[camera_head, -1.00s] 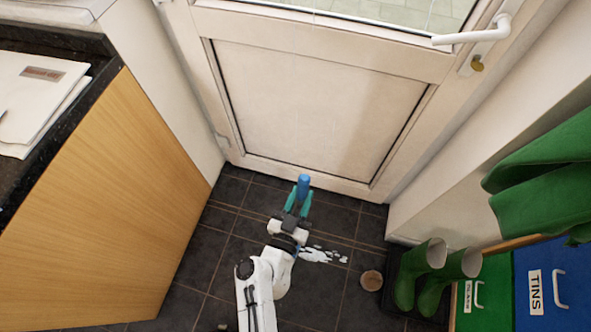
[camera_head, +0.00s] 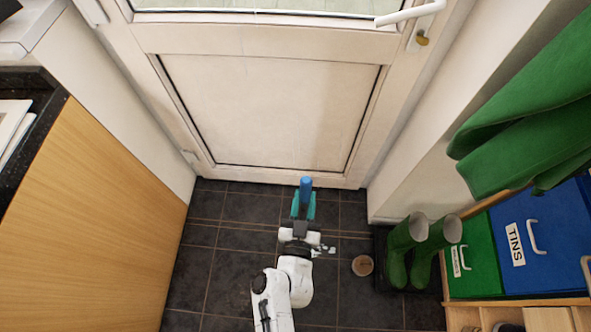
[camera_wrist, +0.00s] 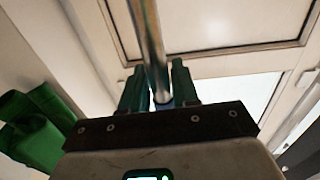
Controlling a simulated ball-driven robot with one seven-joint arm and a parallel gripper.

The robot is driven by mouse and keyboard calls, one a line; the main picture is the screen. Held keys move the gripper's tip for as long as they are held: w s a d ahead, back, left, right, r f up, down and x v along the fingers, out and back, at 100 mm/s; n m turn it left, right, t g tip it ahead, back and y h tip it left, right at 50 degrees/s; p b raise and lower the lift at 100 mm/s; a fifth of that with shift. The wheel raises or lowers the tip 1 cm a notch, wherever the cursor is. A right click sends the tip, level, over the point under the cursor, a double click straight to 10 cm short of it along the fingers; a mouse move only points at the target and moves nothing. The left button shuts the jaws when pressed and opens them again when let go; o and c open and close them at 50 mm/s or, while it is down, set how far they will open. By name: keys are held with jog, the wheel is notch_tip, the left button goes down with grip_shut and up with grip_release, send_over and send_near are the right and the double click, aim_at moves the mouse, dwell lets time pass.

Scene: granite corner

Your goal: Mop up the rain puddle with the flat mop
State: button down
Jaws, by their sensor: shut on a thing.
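My gripper (camera_head: 304,210), with teal fingers, is shut on the flat mop's handle. The handle's blue top end (camera_head: 305,184) sticks up between the fingers in the head view. In the wrist view the bare metal pole of the flat mop (camera_wrist: 147,40) runs between the fingers (camera_wrist: 160,88). The mop's head is not visible in either view.
A closed white door (camera_head: 270,110) stands ahead. A wooden cabinet side (camera_head: 90,220) bounds the left. A small round bowl (camera_head: 362,266) sits on the floor right of my arm, beside green boots (camera_head: 408,250) on a dark tray. Green and blue bins (camera_head: 550,240) stand farther right.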

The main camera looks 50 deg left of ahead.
jog(key=w+d+b, duration=0.8)
jog(key=w+b, duration=0.1)
jog(key=b, duration=0.3)
jog(key=shift+w+d+b, duration=0.2)
jog(key=shift+w+b, duration=0.1)
jog(key=shift+w, duration=0.05)
dwell(0.9)
